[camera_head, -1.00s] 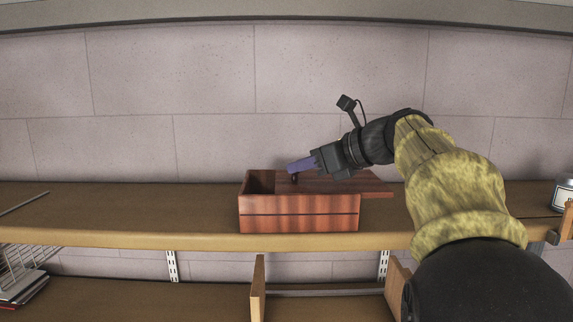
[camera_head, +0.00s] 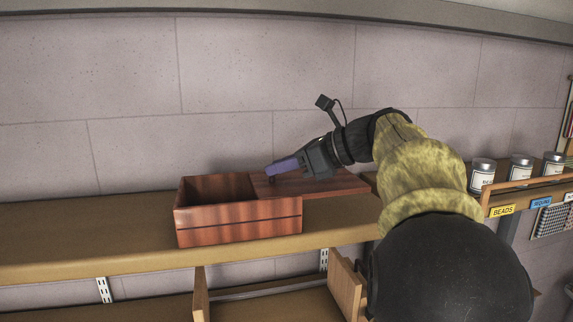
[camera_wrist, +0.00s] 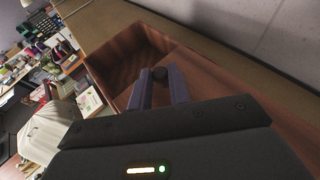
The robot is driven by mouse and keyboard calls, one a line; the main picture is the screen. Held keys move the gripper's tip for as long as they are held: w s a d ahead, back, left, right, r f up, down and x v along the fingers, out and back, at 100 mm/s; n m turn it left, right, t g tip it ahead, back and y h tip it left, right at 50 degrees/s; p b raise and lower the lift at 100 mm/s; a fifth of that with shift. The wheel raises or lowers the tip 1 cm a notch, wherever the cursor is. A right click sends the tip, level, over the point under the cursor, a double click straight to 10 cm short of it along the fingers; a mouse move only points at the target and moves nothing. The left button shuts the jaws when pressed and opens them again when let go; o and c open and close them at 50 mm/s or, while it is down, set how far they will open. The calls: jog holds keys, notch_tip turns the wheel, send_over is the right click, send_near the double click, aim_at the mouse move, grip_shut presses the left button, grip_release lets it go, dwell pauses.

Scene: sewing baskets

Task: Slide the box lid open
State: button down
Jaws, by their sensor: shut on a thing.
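A reddish wooden box (camera_head: 238,224) sits on the shelf, its left part open and empty-looking inside. Its flat lid (camera_head: 335,185) covers the right part and sticks out well past the box's right end. My gripper (camera_head: 272,168) is at the lid's left end, its purple fingers shut on a small dark knob (camera_wrist: 160,72). In the wrist view the fingers stand on both sides of the knob. The box's open side and end wall (camera_wrist: 128,58) show beyond the knob.
The wooden shelf (camera_head: 90,230) is clear to the left of the box. Labelled jars (camera_head: 482,176) and a "BEADS" tag (camera_head: 502,211) are at the right. A stone block wall stands close behind. Wooden panels are below the shelf.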

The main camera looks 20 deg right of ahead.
jog(key=shift+s+d, duration=0.1)
jog(key=c, duration=1.3)
grip_release()
jog(key=shift+w, duration=0.2)
jog(key=b+v, duration=0.2)
jog(key=v, duration=1.5)
jog(key=shift+d, duration=0.2)
jog(key=shift+s, duration=0.15)
